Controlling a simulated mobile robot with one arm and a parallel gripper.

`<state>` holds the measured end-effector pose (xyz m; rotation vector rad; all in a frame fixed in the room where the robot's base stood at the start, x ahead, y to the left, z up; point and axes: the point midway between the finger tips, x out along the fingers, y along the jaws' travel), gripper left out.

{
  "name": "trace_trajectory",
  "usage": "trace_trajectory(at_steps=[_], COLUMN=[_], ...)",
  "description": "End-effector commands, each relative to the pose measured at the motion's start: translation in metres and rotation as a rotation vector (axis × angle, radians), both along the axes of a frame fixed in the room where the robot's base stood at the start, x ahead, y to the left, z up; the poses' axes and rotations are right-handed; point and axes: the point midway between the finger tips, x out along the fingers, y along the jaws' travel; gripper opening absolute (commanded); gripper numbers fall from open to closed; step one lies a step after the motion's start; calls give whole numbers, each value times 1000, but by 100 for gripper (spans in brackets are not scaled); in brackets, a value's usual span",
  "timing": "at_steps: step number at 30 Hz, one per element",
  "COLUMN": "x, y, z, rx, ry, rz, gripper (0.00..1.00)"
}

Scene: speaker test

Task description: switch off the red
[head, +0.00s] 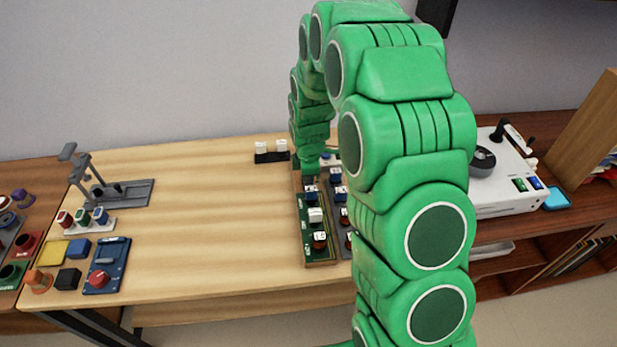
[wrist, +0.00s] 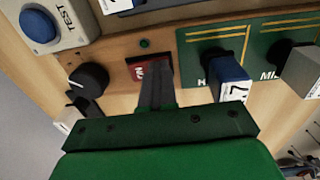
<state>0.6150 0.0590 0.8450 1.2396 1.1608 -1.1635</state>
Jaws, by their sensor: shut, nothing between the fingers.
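A small red rocker switch (wrist: 137,70) with white lettering sits in a dark frame on a wooden panel in the wrist view. My gripper (wrist: 156,84) is shut and empty, its dark fingertips at the right part of the switch and hiding some of it. I cannot tell whether they touch it or which way the rocker is tilted. A small green lamp or button (wrist: 145,44) is just above the switch. In the head view my arm hides much of this panel, and the red switch cannot be made out.
A black knob (wrist: 88,79) is left of the switch, and a blue TEST button (wrist: 38,26) is at upper left. A blue lever (wrist: 231,76) and a grey lever (wrist: 301,70) stand close on the right. The middle left of the table (head: 200,220) is clear.

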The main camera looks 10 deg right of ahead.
Motion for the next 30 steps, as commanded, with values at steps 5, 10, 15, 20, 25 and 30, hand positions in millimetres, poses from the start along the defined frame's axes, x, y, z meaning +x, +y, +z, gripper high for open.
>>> trace_trajectory(at_steps=[5,10,15,20,25,30], x=[-6,-7,-8,-9,-9,-5], y=[-1,-1,0,0,0,0], z=[-12,-14,-16,-17,-17,-16], rx=[-2,-1,0,0,0,0], ry=[-52,-90,-95,-92,-91,-93], rz=[2,2,2,3,3,3], gripper=[0,0,0,0,0,0])
